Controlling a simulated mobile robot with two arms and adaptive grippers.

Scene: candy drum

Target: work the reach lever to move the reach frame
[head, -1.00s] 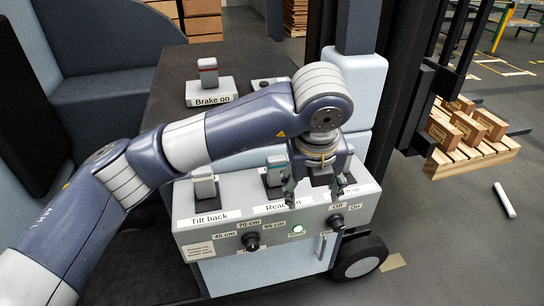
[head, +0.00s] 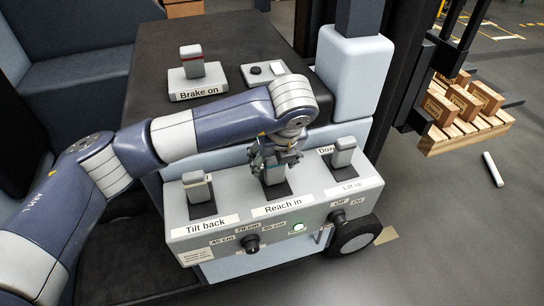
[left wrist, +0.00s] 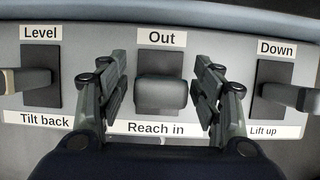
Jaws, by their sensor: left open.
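The reach lever (head: 274,175) is the middle of three levers on the grey control panel (head: 310,215). In the left wrist view, its grey knob (left wrist: 161,94) stands between the labels "Out" and "Reach in". My left gripper (head: 275,160) is over this lever. In the left wrist view, the open fingers of the left gripper (left wrist: 164,95) are on either side of the knob, with a visible gap on each side. The reach frame (head: 410,70) appears to be the dark upright structure at the right. My right gripper is not in view.
The tilt lever (head: 197,187) is left of the reach lever and the lift lever (head: 344,152) is right of it. Dark knobs (head: 252,242) are on the panel front. A brake lever (head: 191,62) stands behind. A pallet (head: 470,130) with boxes is at right.

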